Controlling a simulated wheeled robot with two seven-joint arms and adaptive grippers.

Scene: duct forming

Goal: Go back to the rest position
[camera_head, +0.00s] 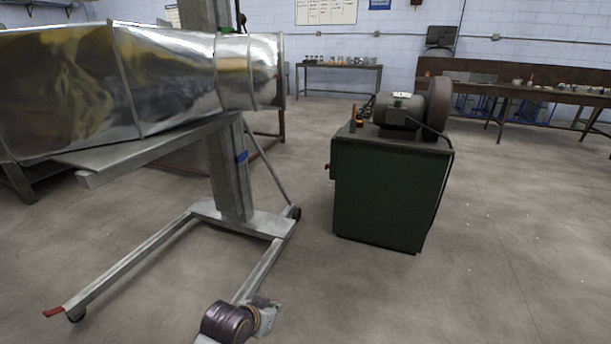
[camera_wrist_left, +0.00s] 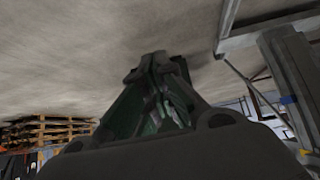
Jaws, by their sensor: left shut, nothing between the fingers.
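My left gripper (camera_wrist_left: 158,64) shows in the left wrist view, with its dark fingers drawn together at the tips. Nothing is seen held between them. Green surfaces show around the fingers; I cannot tell whether they belong to the gripper or to something behind it. In the head view only a part of my arm shows at the bottom edge, and no fingers are seen. My right gripper is in neither view.
A shiny metal duct (camera_head: 165,80) lies on a wheeled lift (camera_head: 232,180) at the left. A green cabinet (camera_head: 385,195) bearing a grinder (camera_head: 400,110) stands right of the lift. Workbenches (camera_head: 520,92) line the back. Floor at the right is clear. Wooden pallets (camera_wrist_left: 45,130) show in the wrist view.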

